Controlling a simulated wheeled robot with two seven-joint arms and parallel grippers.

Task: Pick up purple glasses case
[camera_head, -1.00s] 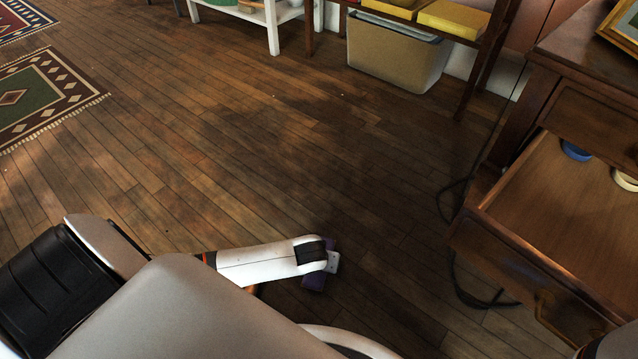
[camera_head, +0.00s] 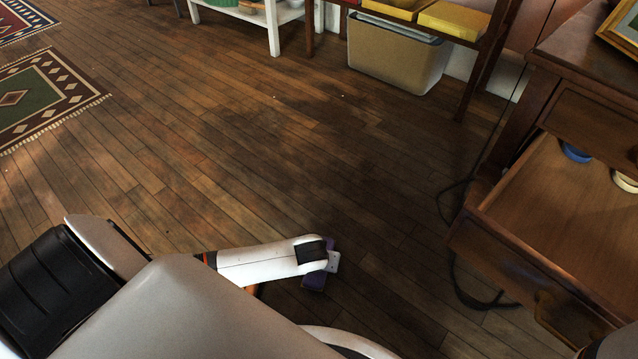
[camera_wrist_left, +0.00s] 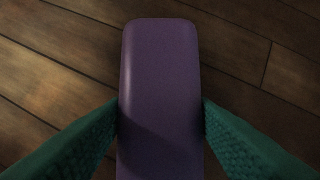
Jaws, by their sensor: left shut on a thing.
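The purple glasses case (camera_wrist_left: 160,75) fills the middle of the left wrist view, a long rounded block with the wooden floor behind it. My left gripper (camera_wrist_left: 160,122) is shut on it, with a green textured finger pressed to each side. The rest of the case is hidden by the gripper. My right gripper is not in view.
An open wooden drawer (camera_head: 540,220) with a blue ring (camera_head: 575,152) and a cream ring (camera_head: 625,181) juts out at right. A dark cable (camera_head: 458,278) lies beside it. A beige bin (camera_head: 395,62) stands under a shelf at the back. The middle floor is clear.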

